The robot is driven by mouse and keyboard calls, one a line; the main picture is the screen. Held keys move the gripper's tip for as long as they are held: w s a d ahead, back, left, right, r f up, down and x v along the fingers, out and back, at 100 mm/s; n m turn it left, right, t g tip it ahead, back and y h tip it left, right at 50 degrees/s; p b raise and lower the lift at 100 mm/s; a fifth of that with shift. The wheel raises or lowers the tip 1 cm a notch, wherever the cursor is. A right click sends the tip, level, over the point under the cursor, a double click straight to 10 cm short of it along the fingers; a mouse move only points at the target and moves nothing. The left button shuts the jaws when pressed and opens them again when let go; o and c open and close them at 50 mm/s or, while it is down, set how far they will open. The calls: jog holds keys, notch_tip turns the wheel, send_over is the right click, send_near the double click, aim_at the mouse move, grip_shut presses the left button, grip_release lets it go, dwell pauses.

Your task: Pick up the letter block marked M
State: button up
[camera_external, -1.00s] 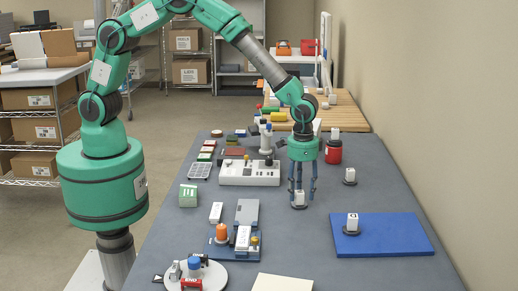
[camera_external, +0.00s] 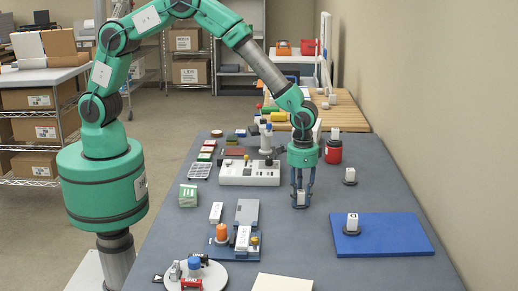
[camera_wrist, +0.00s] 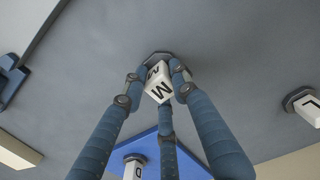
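The letter block marked M (camera_wrist: 158,86) is a small white cube with black letters. It sits on a dark round stand, with its M face toward the wrist camera. In the external view the block (camera_external: 300,197) is on the grey table. My gripper (camera_external: 301,199) points down over it, its three blue fingers around the block. In the wrist view the gripper's fingertips (camera_wrist: 160,80) are bent in close on both sides, with the third finger below. I cannot tell whether they press on it.
Another lettered block (camera_external: 352,221) stands on a blue board (camera_external: 395,236) at the right. Further blocks stand on dark bases nearby (camera_external: 349,175). A red jar (camera_external: 333,152) is behind the gripper; a white control box (camera_external: 248,172) is to its left.

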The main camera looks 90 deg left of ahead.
aim_at(302, 192)
grip_shut()
jog(key=shift+r, duration=0.1)
jog(key=shift+r, duration=0.75)
notch_tip(302, 192, up, 2)
jog(key=shift+w+r+p, duration=0.1)
jog(key=shift+r+p, duration=0.1)
jog(key=shift+p, duration=0.25)
jog(key=s+a, duration=0.1)
jog(key=s, duration=0.4)
jog(key=s+a+p, duration=0.1)
jog(key=s, duration=0.4)
jog(key=s+a+r, duration=0.1)
jog(key=s, duration=0.5)
